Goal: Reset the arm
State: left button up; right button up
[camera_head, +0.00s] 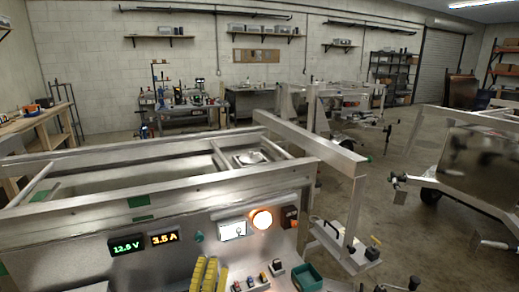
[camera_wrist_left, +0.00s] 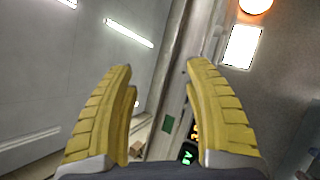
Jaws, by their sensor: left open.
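My left gripper (camera_head: 209,272) shows at the bottom of the head view, its ribbed yellow fingers pointing up in front of the metal control panel (camera_head: 170,230). In the left wrist view the two yellow fingers of my left gripper (camera_wrist_left: 158,66) stand well apart, with nothing between them. The panel carries a green "12.5 V" readout (camera_head: 126,246), an amber "3.5 A" readout (camera_head: 164,239), a white screen (camera_head: 232,230) and a lit orange lamp (camera_head: 262,219). The lamp (camera_wrist_left: 255,5) and screen (camera_wrist_left: 242,46) also show in the wrist view. My right gripper is not in view.
The aluminium trailer frame (camera_head: 170,185) spans above the panel. A green bin (camera_head: 307,277) and small switches (camera_head: 277,266) sit right of the gripper. Another trailer (camera_head: 480,165) stands at right. Open concrete floor (camera_head: 385,225) lies between them.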

pick_arm(q)
jog(key=s+d+f+m+g+h, duration=0.55)
jog(key=f+m, duration=0.25)
jog(key=m, duration=0.7)
jog(key=s+a+f+m+g+y, duration=0.35)
jog(key=s+f+m+g, duration=0.2)
jog(key=f, duration=0.35)
jog(key=s+a+f+m+g+y, duration=0.2)
jog(key=s+a+f+y, duration=0.15)
jog(key=a, duration=0.35)
jog(key=s+a+f+m+g+y, duration=0.1)
jog(key=s+a+f+y, duration=0.15)
jog(key=s+a, duration=0.35)
jog(key=s+a+f+m+g+y, duration=0.2)
jog(key=s+a+f+y, duration=0.15)
jog(key=a, duration=0.55)
jog(key=s+d+f+g+h, duration=0.1)
jog(key=s+d+f+g, duration=0.15)
jog(key=f, duration=1.35)
jog(key=s+d+f+g+h, duration=0.15)
jog(key=d+f, duration=0.25)
jog(key=f, duration=1.1)
jog(key=s+f+n+g+h, duration=0.1)
jog(key=s+f+n, duration=0.2)
jog(key=s+f, duration=1.6)
jog(key=shift+s+a+n+g+h, duration=0.2)
jog(key=shift+s+n+g+h, duration=0.2)
jog(key=shift+s, duration=0.6)
